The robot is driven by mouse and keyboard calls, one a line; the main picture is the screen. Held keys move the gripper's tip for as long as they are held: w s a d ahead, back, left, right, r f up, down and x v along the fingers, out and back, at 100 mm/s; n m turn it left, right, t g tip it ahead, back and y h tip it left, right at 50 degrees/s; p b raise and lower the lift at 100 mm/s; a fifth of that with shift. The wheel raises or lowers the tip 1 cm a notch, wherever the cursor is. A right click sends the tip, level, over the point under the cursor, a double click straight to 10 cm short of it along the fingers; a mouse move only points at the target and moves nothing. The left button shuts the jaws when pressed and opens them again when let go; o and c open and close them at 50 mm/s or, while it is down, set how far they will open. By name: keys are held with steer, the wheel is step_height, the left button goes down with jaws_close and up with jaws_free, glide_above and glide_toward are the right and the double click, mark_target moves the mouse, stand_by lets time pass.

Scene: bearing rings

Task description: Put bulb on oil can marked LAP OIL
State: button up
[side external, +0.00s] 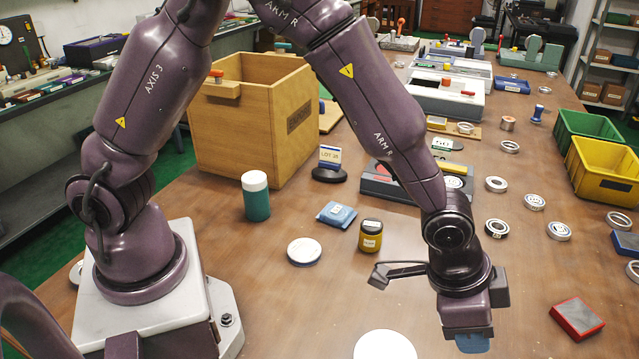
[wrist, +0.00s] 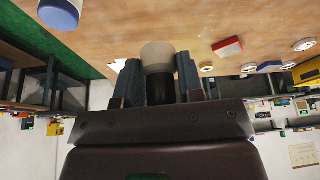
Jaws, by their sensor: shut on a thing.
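My gripper (side external: 472,343) is low at the bottom right of the side view, its blue fingers pointing down. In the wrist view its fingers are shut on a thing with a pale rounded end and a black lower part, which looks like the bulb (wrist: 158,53). The fingers hide the bulb in the side view. A teal can with a white cap (side external: 256,200) and a yellow jar with a black lid (side external: 370,237) stand upright on the table, left of my gripper. I cannot read LAP OIL on either. A blue and white cylinder (wrist: 60,12) shows in the wrist view.
A white disc (side external: 385,346) lies just left of my gripper and a red-edged block (side external: 577,318) to its right. Several bearing rings (side external: 497,184) lie behind it. A wooden box (side external: 250,120), a blue packet (side external: 337,214) and a LOT sign (side external: 330,160) stand farther left.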

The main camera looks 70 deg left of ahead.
steer(key=w+a+r+n+y, duration=0.1)
steer(key=w+a+n, duration=0.15)
steer(key=a, duration=0.75)
steer(key=w+a+r+n+t+y, duration=0.1)
steer(key=a+r+n, duration=0.15)
steer(key=a, duration=0.85)
steer(key=w+a+r+n+y, duration=0.1)
steer(key=a+n, duration=0.3)
steer(key=a, duration=0.6)
steer(key=r+n+g+y, duration=0.2)
steer(key=n+y, duration=0.1)
steer(key=n, duration=0.6)
glide_above(256, 174)
steer(key=f, duration=0.3)
steer(key=s+d+f, duration=0.1)
steer(key=shift+f, duration=0.3)
steer(key=shift+w+f, duration=0.1)
steer(key=shift+f, duration=2.05)
steer(key=shift+f, duration=0.1)
